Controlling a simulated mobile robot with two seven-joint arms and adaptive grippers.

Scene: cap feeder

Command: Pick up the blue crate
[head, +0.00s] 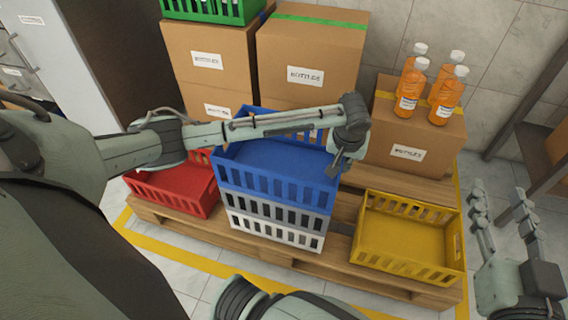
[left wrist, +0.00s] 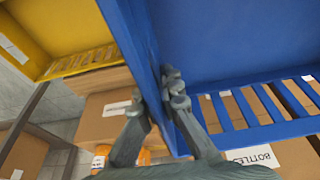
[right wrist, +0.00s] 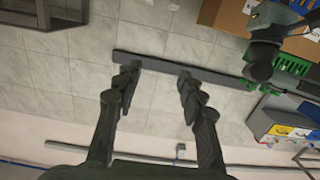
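The blue crate (head: 285,185) sits on top of a white crate (head: 270,229) in the middle of the pallet. It looks level and I see no clear gap under it. My left gripper (head: 345,162) is at its right side wall. In the left wrist view the fingers (left wrist: 154,95) stand on either side of the blue wall (left wrist: 148,60), closed in on it, one inside and one outside. My right gripper (head: 503,205) is open and empty at the right; its spread fingers also show in the right wrist view (right wrist: 157,85), over the floor.
A red crate (head: 180,192) stands left of the stack and a yellow crate (head: 456,262) stands right. Cardboard boxes (head: 310,72) rise behind, one with a green crate (head: 235,10) on top. Orange bottles (head: 409,97) stand on the right box. A shelf (head: 530,125) is at the far right.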

